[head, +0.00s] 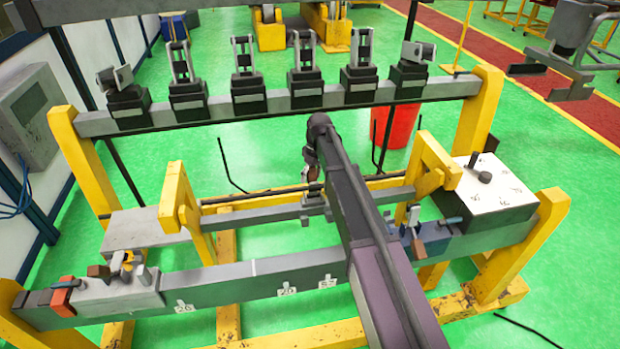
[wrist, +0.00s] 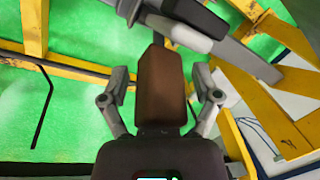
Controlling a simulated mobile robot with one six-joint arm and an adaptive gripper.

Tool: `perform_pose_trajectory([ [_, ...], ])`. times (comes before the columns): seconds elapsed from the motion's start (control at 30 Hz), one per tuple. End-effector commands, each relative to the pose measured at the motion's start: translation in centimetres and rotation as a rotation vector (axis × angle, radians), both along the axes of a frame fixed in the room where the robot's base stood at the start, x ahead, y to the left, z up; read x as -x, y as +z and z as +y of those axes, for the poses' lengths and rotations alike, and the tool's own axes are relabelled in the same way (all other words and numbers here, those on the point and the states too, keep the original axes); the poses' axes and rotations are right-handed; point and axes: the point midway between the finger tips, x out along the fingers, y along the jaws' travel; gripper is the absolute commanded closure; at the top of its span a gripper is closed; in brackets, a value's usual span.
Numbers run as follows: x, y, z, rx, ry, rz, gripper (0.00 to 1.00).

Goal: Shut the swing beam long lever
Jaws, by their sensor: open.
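The grey swing beam (head: 265,215) runs between two yellow brackets in the middle of the machine in the head view. My gripper (head: 313,172) hangs at the end of my arm just above the beam's middle, small and partly hidden by my arm. In the wrist view my gripper (wrist: 161,72) is open, with one finger on each side of a brown block-like handle (wrist: 160,92). It looks like the long lever's grip. A gap shows on both sides, so the fingers look apart from it. The handle's lower end is hidden behind the gripper body.
A grey front rail (head: 225,293) carries clamps at its left and right. A white-topped block (head: 492,187) stands at right. Several black clamps line the back rail (head: 220,108). Yellow frame posts stand at the sides. A red bin (head: 398,125) is on the green floor behind.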

Motion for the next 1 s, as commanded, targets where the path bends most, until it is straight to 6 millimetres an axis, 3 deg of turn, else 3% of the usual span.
perform_pose_trajectory([
  [0.17,0.0,0.0,0.0,0.0,0.0,0.0,0.19],
  [0.43,0.0,0.0,0.0,0.0,0.0,0.0,0.97],
  [0.47,0.0,0.0,0.0,0.0,0.0,0.0,1.0],
  [1.0,1.0,0.1,1.6,-0.018,0.022,-0.041,1.0],
])
